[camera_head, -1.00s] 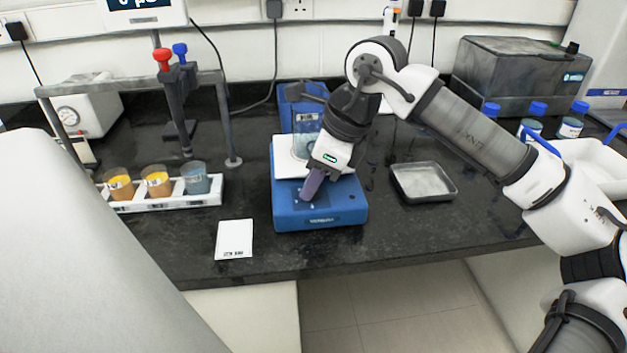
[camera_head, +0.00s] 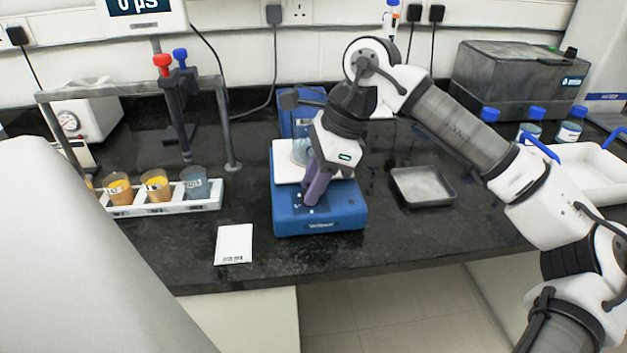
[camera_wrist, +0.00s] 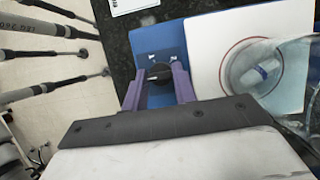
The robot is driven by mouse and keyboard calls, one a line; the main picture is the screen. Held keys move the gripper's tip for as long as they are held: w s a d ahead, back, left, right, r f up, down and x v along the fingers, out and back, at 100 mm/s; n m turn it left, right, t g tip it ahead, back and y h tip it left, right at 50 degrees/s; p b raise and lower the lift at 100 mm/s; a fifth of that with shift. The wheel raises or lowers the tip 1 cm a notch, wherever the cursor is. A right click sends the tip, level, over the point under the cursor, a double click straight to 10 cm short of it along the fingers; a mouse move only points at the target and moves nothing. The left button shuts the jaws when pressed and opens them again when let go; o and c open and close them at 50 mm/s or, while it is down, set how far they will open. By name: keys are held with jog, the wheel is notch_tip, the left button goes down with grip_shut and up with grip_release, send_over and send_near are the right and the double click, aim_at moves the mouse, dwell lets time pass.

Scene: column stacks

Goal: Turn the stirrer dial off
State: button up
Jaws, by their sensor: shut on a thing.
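The blue stirrer (camera_head: 338,212) stands on the black bench, with a white top plate (camera_head: 284,171). A glass beaker (camera_head: 299,150) stands on the plate, partly behind my gripper; the wrist view shows a white and blue stirring bar (camera_wrist: 260,74) in it. The black stirrer dial (camera_wrist: 158,75) sits on the blue front panel, with a light pointer mark. My gripper (camera_head: 312,203) points down at the front panel. In the wrist view its purple fingers (camera_wrist: 160,88) are on both sides of the dial, shut on it. In the head view the dial is hidden by the fingers.
A white card (camera_head: 234,244) lies on the bench left of the stirrer. A grey metal tray (camera_head: 447,201) lies to the right. A white rack (camera_head: 212,204) with several beakers stands at the left, under a stand with red and blue-topped probes. The bench's front edge is close.

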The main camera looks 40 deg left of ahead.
jog(key=o, duration=1)
jog(key=shift+c, duration=0.2)
